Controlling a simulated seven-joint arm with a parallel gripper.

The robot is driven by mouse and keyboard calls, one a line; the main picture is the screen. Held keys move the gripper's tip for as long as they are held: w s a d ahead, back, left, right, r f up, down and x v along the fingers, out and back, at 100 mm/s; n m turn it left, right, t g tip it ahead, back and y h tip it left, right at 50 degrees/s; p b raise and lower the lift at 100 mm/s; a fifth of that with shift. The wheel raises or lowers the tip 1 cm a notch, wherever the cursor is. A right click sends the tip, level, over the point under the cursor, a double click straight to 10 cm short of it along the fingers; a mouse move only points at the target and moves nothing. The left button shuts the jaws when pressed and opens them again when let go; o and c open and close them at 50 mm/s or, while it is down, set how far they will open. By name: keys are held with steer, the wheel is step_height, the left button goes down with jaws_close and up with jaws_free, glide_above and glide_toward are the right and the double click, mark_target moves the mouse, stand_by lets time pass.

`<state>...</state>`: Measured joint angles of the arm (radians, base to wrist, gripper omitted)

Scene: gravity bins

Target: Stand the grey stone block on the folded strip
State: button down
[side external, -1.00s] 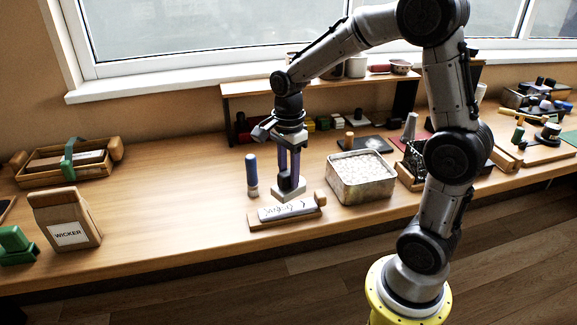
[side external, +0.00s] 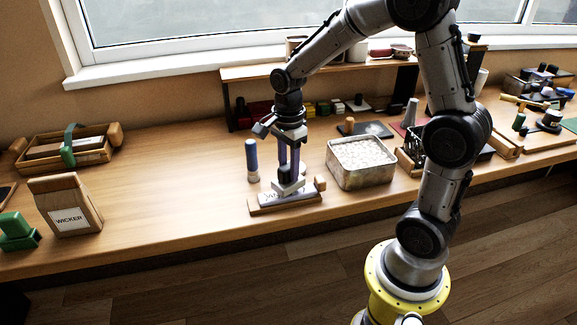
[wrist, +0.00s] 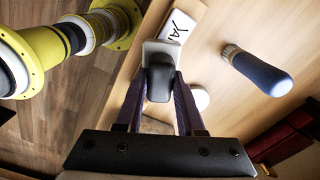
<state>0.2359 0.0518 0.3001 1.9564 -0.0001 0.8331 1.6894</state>
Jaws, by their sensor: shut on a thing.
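My gripper (side external: 288,172) is shut on the dark knob (wrist: 160,80) of the grey stone block (side external: 288,188). The block's pale base (wrist: 152,48) also shows below the knob in the wrist view. The block is upright, low over the folded strip (side external: 272,198), and hides part of it in the side view. I cannot tell whether they touch. The strip is white with dark handwriting and lies on a small wooden board (side external: 258,209). Its lettered end (wrist: 178,25) shows beyond the block in the wrist view.
A blue-topped bottle (side external: 252,158) stands just behind the board, and also shows in the wrist view (wrist: 258,72). A metal tin (side external: 358,178) of pale contents is close on the right. A paper bag (side external: 66,207) stands far left. The table between bag and board is clear.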

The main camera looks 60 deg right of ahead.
steer(key=shift+f, duration=0.4)
stand_by(0.3)
steer(key=shift+c, duration=2.2)
jaws_free()
step_height(320, 180, up, 14)
steer(key=shift+f, duration=0.15)
